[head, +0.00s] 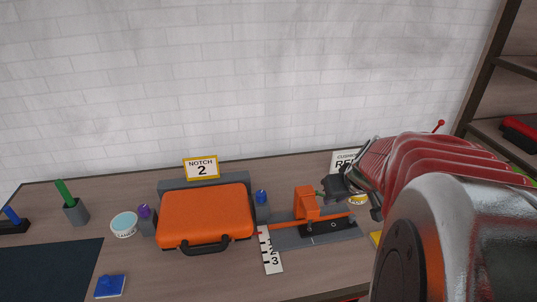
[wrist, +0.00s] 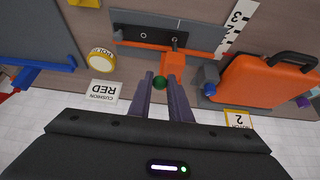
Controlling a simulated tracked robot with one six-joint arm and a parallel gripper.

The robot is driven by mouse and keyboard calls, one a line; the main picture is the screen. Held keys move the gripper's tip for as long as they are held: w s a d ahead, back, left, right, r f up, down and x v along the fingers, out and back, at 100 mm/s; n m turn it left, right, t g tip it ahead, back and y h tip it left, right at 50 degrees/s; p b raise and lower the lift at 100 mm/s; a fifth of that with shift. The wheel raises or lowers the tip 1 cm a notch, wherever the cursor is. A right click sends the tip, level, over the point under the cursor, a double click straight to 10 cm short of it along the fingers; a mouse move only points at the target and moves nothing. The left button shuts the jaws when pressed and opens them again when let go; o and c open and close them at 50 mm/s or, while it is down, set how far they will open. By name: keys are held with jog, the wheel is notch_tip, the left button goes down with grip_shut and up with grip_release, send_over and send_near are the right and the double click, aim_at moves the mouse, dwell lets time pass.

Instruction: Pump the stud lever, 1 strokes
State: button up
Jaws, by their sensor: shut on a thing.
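My gripper (wrist: 162,78) is shut on this knob. In the head view my gripper (head: 333,188) reaches in from the right, at the right side of the orange block (head: 305,204). The block stands on a grey base with a dark plate (head: 327,226). The lever's shaft is mostly hidden by the block and my fingers.
An orange case (head: 205,217) stands left of the block, with a "NOTCH 2" sign (head: 201,168) behind it. A numbered white strip (head: 270,250) lies between them. A "CUSHION RED" card (wrist: 104,91) and a yellow round container (wrist: 101,60) are near my gripper.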

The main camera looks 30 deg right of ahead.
jog(key=shift+w+d+r, duration=0.25)
jog(key=shift+w+r, duration=0.6)
jog(key=shift+w+d+r, duration=0.25)
jog(key=shift+w+r, duration=0.55)
jog(key=shift+w, duration=0.05)
jog(key=o, duration=0.9)
